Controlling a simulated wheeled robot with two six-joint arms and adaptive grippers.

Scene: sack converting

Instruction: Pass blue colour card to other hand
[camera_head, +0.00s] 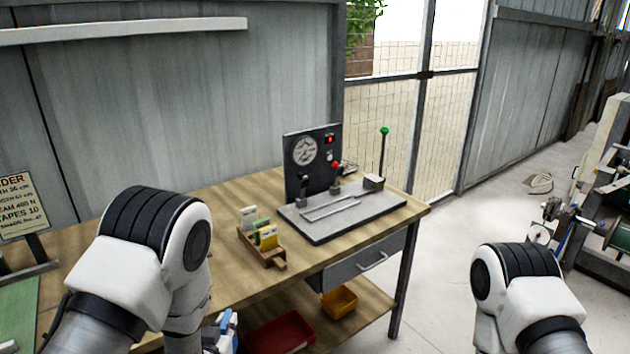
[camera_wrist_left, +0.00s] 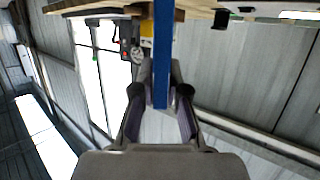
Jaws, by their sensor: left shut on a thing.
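My left gripper (camera_wrist_left: 160,98) is shut on the blue colour card (camera_wrist_left: 163,50), which shows nearly edge-on between the two fingers in the left wrist view. In the head view a small bit of blue (camera_head: 223,321) shows low down beside my left forearm, in front of the bench edge; most of the left gripper there is hidden or cut off by the frame. My right arm shows at the lower right of the head view, but its gripper is out of frame.
A wooden card rack (camera_head: 258,248) with white, green and yellow cards stands on the workbench (camera_head: 225,285). Behind it is a grey tester (camera_head: 340,214) with levers and a dial. A red bin (camera_head: 280,333) and yellow bin (camera_head: 339,301) sit on the lower shelf. Open floor lies right of the bench.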

